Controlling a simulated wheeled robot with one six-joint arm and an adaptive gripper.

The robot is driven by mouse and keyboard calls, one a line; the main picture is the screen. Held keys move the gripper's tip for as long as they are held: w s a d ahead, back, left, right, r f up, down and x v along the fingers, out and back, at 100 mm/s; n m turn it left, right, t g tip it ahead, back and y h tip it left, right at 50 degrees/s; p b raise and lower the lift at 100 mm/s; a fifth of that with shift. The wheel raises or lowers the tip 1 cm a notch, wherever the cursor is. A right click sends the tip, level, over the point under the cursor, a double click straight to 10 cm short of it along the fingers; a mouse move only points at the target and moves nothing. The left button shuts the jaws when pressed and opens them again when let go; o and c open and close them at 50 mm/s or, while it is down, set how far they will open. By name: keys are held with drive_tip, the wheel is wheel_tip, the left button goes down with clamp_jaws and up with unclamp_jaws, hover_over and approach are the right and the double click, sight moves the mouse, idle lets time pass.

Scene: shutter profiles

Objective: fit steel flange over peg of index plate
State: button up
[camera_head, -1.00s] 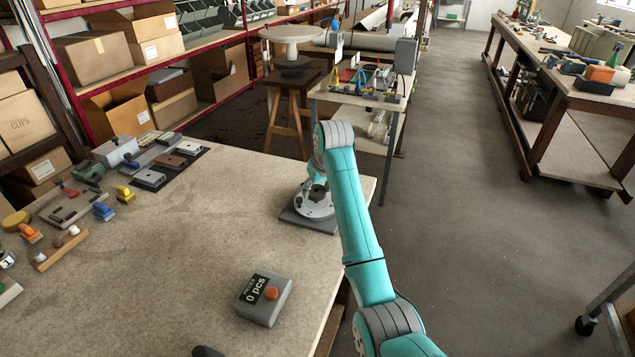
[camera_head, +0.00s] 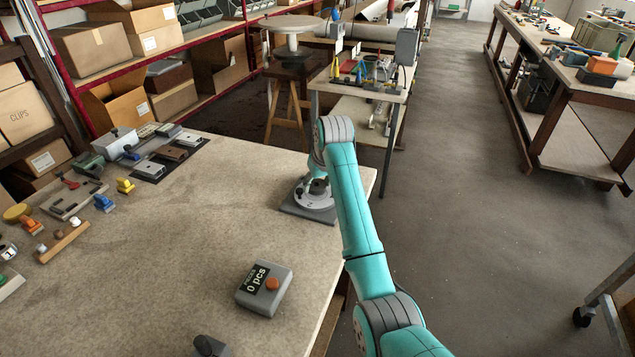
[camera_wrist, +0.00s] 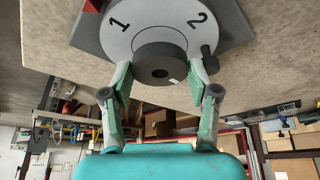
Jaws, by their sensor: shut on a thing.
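The index plate is a pale round disc (camera_wrist: 118,42) marked 1 and 2 on a dark square base. In the head view the disc (camera_head: 311,203) sits near the table's right edge. My gripper (camera_wrist: 160,72) is shut on the steel flange (camera_wrist: 148,52), a dark grey ring with a round hole. The flange is in front of the disc's middle in the wrist view; I cannot tell whether it touches the disc. No peg shows clearly; any peg behind the flange is hidden. In the head view my arm partly covers the gripper.
A dark knob (camera_wrist: 210,63) stands at the disc's edge beside one finger. A red part (camera_wrist: 92,5) shows at the base's corner. A grey counter box (camera_head: 264,289) reading 0 pcs is on the table. Fixtures and small parts line the left side. The table's middle is clear.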

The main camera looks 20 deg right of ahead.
drive_tip(key=shift+f, duration=0.85)
idle(0.5)
drive_tip(key=o, duration=1.6)
